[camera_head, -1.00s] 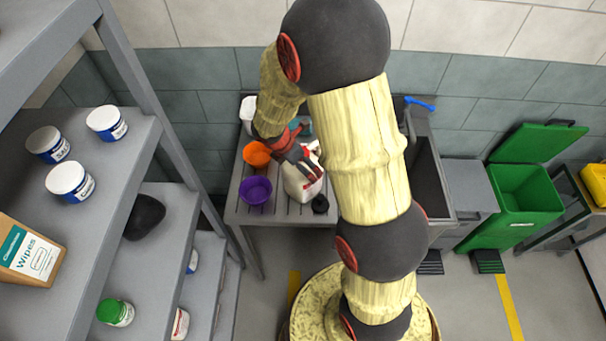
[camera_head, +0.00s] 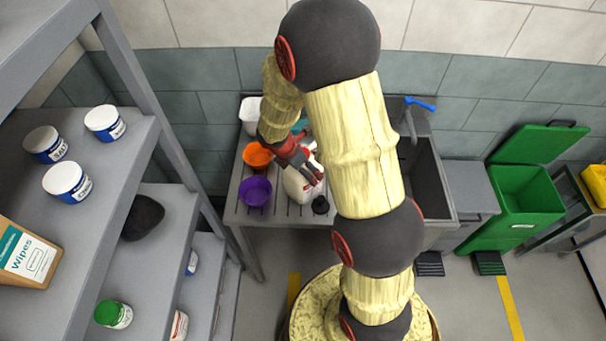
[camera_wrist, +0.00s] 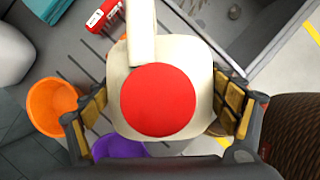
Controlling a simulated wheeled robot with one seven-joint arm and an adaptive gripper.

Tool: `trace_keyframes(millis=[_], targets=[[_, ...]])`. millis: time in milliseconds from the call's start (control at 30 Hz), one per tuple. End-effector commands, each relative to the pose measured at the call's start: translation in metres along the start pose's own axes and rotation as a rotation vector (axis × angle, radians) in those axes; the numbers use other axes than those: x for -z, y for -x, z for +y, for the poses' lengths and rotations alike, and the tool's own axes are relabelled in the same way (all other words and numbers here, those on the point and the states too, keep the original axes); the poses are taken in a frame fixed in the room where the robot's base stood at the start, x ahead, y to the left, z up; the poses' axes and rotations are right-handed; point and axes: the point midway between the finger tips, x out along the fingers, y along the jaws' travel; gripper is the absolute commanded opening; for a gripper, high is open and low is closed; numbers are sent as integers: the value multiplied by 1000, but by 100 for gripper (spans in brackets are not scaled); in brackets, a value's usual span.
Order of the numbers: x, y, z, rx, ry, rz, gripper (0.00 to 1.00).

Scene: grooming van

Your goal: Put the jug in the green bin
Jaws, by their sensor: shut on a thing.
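The jug (camera_head: 297,187) is white and stands on the ribbed drainboard of the sink unit, partly hidden by my gripper. In the wrist view the jug (camera_wrist: 196,70) shows its round red cap and pale handle, seen from above. My gripper (camera_head: 303,163) is shut on the jug, with one finger on each side of its body; it also shows in the wrist view (camera_wrist: 160,112). I cannot tell whether the jug's base is clear of the drainboard. The green bin (camera_head: 520,205) stands on the floor at the right with its lid raised.
An orange bowl (camera_head: 257,155) and a purple bowl (camera_head: 255,191) sit left of the jug, close to it. The sink basin (camera_head: 428,180) and a grey bin (camera_head: 468,190) lie between jug and green bin.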

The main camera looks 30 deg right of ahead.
Motion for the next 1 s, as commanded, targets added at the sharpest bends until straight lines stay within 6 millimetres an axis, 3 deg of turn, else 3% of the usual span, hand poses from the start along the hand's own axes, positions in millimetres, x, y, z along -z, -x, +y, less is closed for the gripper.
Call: trace_keyframes(millis=[300, 633, 833, 1000], targets=[[0, 0, 0, 0, 0, 0, 55], [-3, 7, 0, -1, 0, -1, 54], [-13, 31, 1, -4, -3, -1, 54], [-8, 64, -15, -5, 0, -1, 54]])
